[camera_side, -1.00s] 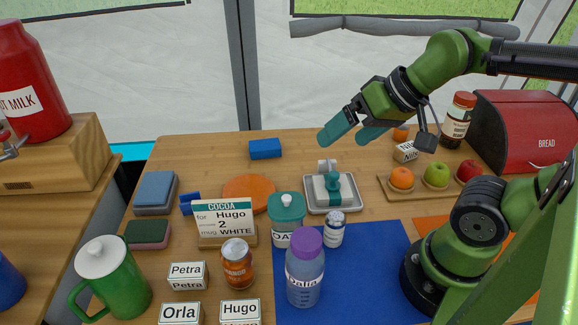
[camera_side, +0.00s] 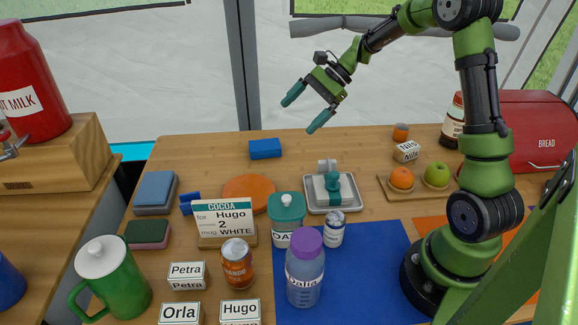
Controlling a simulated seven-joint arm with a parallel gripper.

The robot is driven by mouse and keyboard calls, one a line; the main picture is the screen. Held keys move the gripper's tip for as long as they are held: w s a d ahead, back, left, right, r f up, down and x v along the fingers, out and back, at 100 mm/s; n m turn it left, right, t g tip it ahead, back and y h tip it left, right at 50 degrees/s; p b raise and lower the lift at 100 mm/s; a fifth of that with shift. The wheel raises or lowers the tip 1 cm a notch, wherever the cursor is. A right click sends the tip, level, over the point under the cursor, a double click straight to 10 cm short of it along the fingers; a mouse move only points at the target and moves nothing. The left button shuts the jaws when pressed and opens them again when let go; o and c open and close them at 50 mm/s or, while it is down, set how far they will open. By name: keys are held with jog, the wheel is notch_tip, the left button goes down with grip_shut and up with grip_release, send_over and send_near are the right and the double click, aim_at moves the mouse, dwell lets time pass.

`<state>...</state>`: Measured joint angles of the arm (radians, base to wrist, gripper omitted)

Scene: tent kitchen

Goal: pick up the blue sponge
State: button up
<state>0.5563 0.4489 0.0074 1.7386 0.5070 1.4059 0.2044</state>
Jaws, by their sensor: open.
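A bright blue block (camera_side: 265,149), which looks like the blue sponge, lies flat near the back edge of the wooden table (camera_side: 215,155). My gripper (camera_side: 306,108) is open and empty, with its two teal fingers spread. In the picture it hangs above and a little to the right of the blue block, apart from it. A duller blue, layered pad (camera_side: 155,190) lies at the left of the table, and a dark green and pink sponge (camera_side: 147,235) lies in front of it.
An orange disc (camera_side: 249,192), a cocoa sign (camera_side: 223,221), and a butter dish (camera_side: 331,191) stand in front of the blue block. A tray (camera_side: 408,195) with fruit and a red bread box (camera_side: 540,130) are at right. The table around the block is clear.

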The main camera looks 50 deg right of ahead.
aim_at(268, 144)
jog(key=w+d+f+m+t, duration=0.1)
jog(key=d+f+m, duration=0.1)
jog(key=d+f, duration=0.1)
jog(key=w+d+f+m+t+y, duration=0.1)
jog(key=d+f+m, duration=0.1)
jog(key=d+f, duration=0.1)
jog(key=w+d+f+m+t+y, duration=0.1)
jog(key=d+f+m, duration=0.1)
jog(key=d+f, duration=0.2)
jog(key=shift+w+d+m, duration=0.25)
jog(key=shift+d+m, duration=0.15)
jog(key=shift+d, duration=0.3)
jog(key=shift+w+d+f+t, duration=0.1)
jog(key=shift+f+t, duration=0.2)
jog(key=shift+t, duration=0.1)
jog(key=x, duration=1.1)
jog(key=shift+r+x, duration=0.2)
jog(key=shift+x, duration=1.2)
jog(key=shift+r+x, duration=0.2)
jog(key=shift+x, duration=1.15)
jog(key=shift+a, duration=0.2)
jog(key=c, duration=1)
